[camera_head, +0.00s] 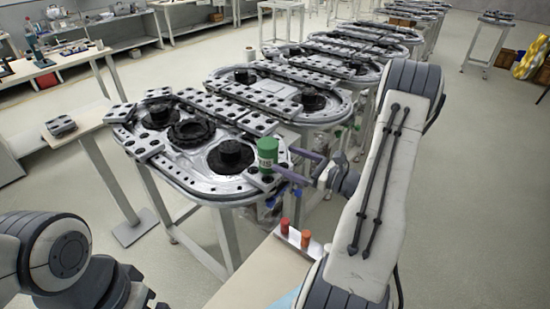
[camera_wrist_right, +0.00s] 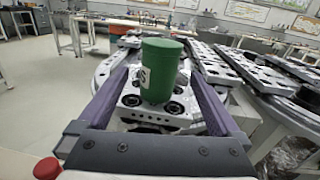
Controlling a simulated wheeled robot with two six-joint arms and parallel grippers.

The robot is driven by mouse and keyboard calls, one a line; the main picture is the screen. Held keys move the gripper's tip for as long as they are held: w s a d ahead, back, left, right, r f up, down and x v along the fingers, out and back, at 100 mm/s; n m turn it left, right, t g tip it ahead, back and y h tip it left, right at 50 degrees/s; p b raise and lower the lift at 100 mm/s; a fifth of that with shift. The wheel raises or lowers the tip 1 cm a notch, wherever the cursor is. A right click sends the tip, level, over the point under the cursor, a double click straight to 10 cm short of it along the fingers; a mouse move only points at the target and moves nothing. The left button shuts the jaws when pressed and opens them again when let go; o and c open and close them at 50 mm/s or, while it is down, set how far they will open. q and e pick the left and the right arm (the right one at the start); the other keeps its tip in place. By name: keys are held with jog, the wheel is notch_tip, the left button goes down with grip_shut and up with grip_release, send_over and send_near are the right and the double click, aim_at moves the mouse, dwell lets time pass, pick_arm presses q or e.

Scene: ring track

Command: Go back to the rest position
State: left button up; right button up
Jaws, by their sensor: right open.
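A green cylinder (camera_head: 267,152) with a white label stands upright on the near right part of the closest ring track (camera_head: 205,185). It also shows in the right wrist view (camera_wrist_right: 160,72). My right gripper (camera_head: 283,160) is open, with its purple fingers pointing at the cylinder from the right. In the right wrist view the fingers (camera_wrist_right: 160,85) lie on either side of the cylinder, with gaps visible beside it. My left arm shows at the bottom left of the head view; its gripper is out of the frame.
More ring tracks (camera_head: 290,85) on stands run away to the back. A small table (camera_head: 85,122) stands left of the closest track. A bench (camera_head: 255,285) in front holds a small rack with orange and red pieces (camera_head: 305,238). The floor at far left is open.

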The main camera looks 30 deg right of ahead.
aim_at(259, 141)
jog(key=shift+v, duration=0.75)
jog(key=p+x, duration=0.3)
jog(key=x, duration=0.9)
jog(key=shift+a+r, duration=0.1)
jog(key=shift+a, duration=0.05)
jog(key=shift+r, duration=1.45)
